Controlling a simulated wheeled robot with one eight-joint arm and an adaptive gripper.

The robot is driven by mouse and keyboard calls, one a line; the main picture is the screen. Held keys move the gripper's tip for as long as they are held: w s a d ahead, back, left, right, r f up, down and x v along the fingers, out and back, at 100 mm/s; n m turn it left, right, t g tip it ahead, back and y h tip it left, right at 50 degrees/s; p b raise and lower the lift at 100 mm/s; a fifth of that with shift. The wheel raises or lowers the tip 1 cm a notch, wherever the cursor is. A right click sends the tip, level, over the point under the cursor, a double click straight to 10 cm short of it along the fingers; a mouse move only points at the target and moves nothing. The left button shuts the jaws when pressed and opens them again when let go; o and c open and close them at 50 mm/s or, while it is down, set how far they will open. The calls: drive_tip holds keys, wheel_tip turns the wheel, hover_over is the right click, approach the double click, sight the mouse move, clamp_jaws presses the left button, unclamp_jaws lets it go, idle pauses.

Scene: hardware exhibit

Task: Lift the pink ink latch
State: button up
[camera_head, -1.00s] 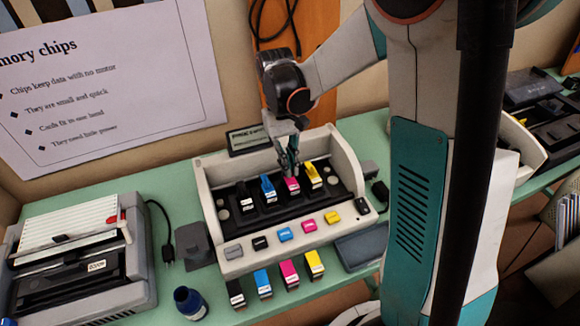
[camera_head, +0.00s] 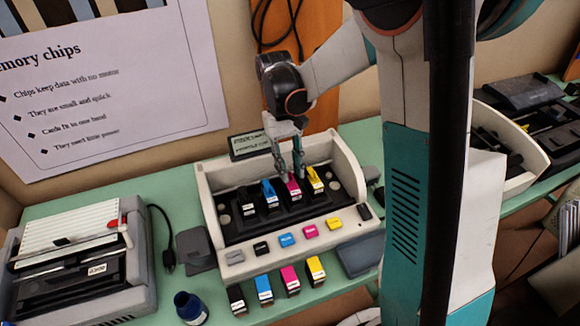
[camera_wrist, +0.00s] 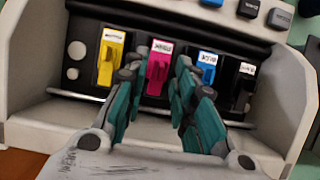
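The pink ink latch (camera_head: 293,188) is in the printer's dark ink bay, between the blue latch (camera_head: 269,191) and the yellow latch (camera_head: 315,180). A black latch (camera_head: 245,200) is at the left end. My gripper (camera_head: 288,172) is above and around the pink latch, its two fingers apart. In the wrist view the pink latch (camera_wrist: 158,63) shows between and beyond the open teal fingers (camera_wrist: 154,80). I cannot tell whether either finger touches it. The right finger partly covers the blue latch (camera_wrist: 207,64); the left finger is close to the yellow one (camera_wrist: 111,55).
The white printer housing (camera_head: 205,190) walls the bay on its sides. Coloured buttons (camera_head: 288,239) line its front. Several ink cartridges (camera_head: 264,287) lie before it, with an ink bottle (camera_head: 190,306) to their left. Another printer (camera_head: 80,270) stands at left.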

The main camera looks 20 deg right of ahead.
drive_tip(key=v, duration=1.2)
